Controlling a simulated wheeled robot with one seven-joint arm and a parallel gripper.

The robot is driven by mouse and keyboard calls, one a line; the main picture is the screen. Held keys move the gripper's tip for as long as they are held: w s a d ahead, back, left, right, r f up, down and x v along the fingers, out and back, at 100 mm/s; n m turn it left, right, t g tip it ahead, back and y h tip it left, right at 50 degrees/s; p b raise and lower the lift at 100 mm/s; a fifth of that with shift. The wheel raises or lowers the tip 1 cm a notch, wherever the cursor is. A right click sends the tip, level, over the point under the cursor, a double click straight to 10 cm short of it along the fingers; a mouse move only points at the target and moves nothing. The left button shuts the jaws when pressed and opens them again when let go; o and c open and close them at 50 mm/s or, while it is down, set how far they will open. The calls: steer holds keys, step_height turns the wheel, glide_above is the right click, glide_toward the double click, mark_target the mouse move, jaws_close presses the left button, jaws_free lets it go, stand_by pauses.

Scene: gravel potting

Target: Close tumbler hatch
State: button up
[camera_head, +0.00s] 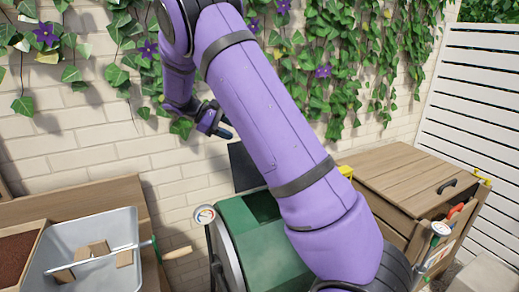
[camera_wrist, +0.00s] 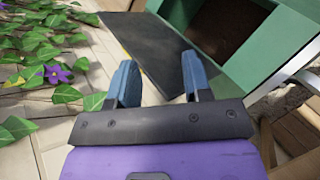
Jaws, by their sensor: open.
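The green tumbler (camera_head: 262,248) stands at the lower middle of the head view, partly hidden by my purple arm. Its dark hatch (camera_head: 243,166) stands open, tilted up at the back of the opening. In the wrist view the dark hatch panel (camera_wrist: 146,48) lies beyond my fingers, beside the green tumbler body (camera_wrist: 262,50) with its open, brown interior. My gripper (camera_wrist: 160,80) is open and empty, its blue fingertips apart and overlapping the hatch panel in the picture. I cannot tell whether they touch it. In the head view my gripper (camera_head: 222,132) is up and left of the hatch.
A grey tub (camera_head: 95,230) with a rod and wooden pieces is on the wooden bench at left, beside a soil box (camera_head: 18,252). A wooden chest (camera_head: 400,180) stands at right. A brick wall with hanging ivy (camera_head: 300,60) is close behind my gripper.

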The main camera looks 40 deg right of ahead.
steer(key=w+f+n+g+h, duration=0.2)
steer(key=w+f+g+h, duration=0.1)
steer(key=w+f+h, duration=0.65)
steer(key=d+f+n+g+h, duration=0.2)
steer(key=d+f+g+h, duration=0.2)
steer(key=d+f, duration=0.75)
steer(key=x, duration=0.9)
steer(key=shift+s+d+r, duration=0.1)
steer(key=shift+s+d, duration=0.1)
steer(key=shift+s, duration=0.2)
steer(key=shift+c, duration=0.2)
jaws_close()
